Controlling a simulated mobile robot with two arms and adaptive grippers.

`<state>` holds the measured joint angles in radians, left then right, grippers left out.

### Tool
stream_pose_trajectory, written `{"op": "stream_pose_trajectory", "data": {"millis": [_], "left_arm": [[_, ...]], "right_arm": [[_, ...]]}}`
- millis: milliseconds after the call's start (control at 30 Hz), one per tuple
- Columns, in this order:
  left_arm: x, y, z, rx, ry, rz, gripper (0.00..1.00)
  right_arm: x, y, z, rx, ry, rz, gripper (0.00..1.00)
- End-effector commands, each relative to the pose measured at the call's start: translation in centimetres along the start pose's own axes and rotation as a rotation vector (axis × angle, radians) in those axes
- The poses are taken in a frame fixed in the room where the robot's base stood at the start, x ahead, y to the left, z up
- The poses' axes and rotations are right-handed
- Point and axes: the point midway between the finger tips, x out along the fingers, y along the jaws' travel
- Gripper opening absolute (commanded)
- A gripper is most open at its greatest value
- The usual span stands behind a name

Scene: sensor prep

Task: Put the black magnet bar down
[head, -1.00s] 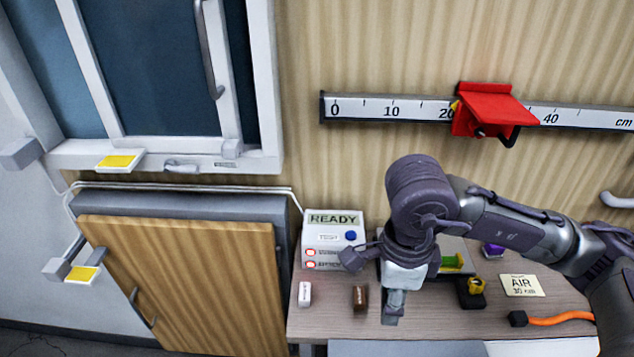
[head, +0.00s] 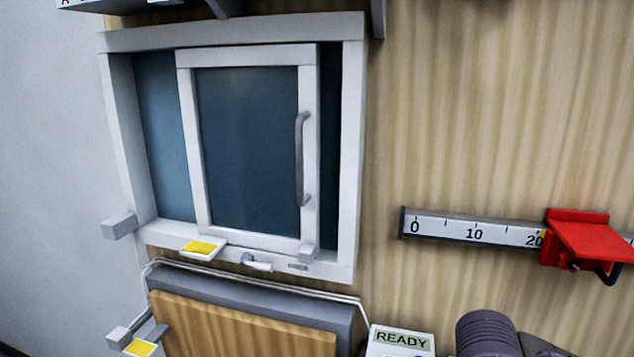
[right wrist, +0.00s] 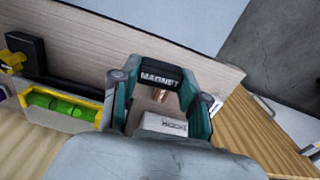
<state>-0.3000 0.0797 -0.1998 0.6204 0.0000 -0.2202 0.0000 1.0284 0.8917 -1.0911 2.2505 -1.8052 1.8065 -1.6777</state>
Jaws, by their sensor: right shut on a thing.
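In the right wrist view the black magnet bar (right wrist: 160,78), lettered MAGNET, lies across between the tips of my right gripper (right wrist: 157,86). The teal and dark fingers are shut on it, one at each end. The bar is over or at the wood-look bench top (right wrist: 110,45); I cannot tell whether it touches. In the head view only the dark upper part of my right arm shows at the bottom edge, and the bar and gripper are out of frame. My left gripper is in neither view.
In the right wrist view a small brown block (right wrist: 160,96) and a white block (right wrist: 163,124) show between the fingers. A green vial level (right wrist: 62,105) is at left. In the head view are a sliding window (head: 250,150), a ruler rail (head: 470,231) with a red slider (head: 580,240), and a READY box (head: 400,342).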

Motion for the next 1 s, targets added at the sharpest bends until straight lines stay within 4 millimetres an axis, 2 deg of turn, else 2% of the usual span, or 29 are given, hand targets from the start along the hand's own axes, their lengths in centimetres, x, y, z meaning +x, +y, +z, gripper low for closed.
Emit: {"op": "stream_pose_trajectory", "data": {"millis": [200,533,667,1000], "left_arm": [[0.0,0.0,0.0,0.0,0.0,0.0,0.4],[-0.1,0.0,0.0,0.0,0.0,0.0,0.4],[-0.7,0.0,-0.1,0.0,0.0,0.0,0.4],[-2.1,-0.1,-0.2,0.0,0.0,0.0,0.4]], "right_arm": [[0.5,0.0,-0.2,-0.191,0.002,0.001,0.15],[0.3,0.1,-0.2,-0.18,0.002,0.0,0.15],[-0.7,0.3,-0.2,-0.018,0.002,-0.002,0.15],[-3.8,1.8,-0.3,0.647,0.001,-0.001,0.15]]}}
